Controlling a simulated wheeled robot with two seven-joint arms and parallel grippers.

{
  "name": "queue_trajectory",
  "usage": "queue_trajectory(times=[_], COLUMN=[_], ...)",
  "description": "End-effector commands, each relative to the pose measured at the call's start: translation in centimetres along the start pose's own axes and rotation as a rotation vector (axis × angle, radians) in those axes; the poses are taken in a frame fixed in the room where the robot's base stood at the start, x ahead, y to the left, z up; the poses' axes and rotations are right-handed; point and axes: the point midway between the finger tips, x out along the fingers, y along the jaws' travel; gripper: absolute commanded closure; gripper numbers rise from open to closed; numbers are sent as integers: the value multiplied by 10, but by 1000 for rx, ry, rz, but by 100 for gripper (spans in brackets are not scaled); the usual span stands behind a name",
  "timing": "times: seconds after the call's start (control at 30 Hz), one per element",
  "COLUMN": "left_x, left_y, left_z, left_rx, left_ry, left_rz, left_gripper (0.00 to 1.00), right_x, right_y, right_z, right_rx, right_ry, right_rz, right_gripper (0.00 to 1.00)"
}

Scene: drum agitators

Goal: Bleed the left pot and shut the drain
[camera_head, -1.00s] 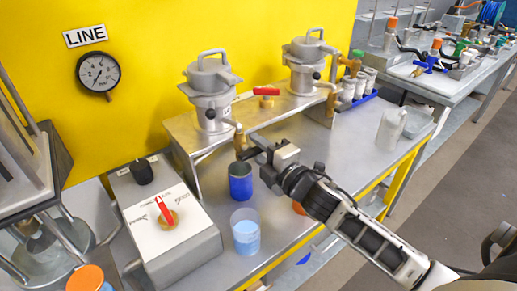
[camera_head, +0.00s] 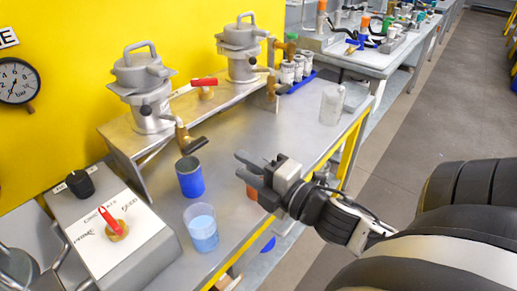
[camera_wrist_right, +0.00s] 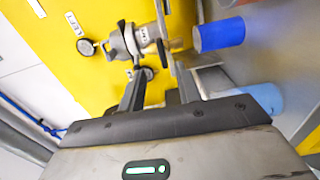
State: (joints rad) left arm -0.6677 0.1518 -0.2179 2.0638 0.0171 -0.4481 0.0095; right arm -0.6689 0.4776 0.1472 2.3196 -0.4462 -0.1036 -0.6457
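The left pot (camera_head: 140,85) is a grey metal canister with a top handle, standing on the raised shelf. It also shows in the right wrist view (camera_wrist_right: 140,38). Its brass drain tap (camera_head: 182,134) hangs at the shelf's front edge with a dark lever (camera_head: 195,145) pointing out to the right. A blue cup (camera_head: 190,180) stands on the bench below the tap. My right gripper (camera_head: 247,168) is open and empty, right of the cup and apart from the tap. The selector box (camera_head: 152,255) carries a red handle (camera_head: 111,220). My left gripper is not in view.
A clear beaker of blue liquid (camera_head: 202,228) stands in front of the cup. A second pot (camera_head: 242,55) and a red-levered valve (camera_head: 205,88) are on the shelf (camera_head: 235,112). A gauge (camera_head: 17,82) hangs on the yellow wall.

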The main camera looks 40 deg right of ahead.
Motion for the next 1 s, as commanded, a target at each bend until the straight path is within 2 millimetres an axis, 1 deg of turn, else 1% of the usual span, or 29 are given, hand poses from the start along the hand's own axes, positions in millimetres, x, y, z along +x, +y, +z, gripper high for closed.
queue_trajectory(times=[0.03,0.1,0.2,0.3,0.87,1.0], left_x=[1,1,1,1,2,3], left_y=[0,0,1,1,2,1], left_z=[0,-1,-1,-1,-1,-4], left_rx=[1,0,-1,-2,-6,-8], left_ry=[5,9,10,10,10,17], left_rz=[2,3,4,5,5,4], left_gripper=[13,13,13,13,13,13], right_x=[-8,-16,-24,-27,-28,-28], right_y=[-2,-2,-1,0,0,0], right_z=[0,0,0,0,0,0], right_rx=[1,2,1,0,0,0], right_ry=[-2,-2,0,-1,0,0], right_rz=[-3,-2,-1,1,1,0], right_gripper=[66,66,66,66,66,66])
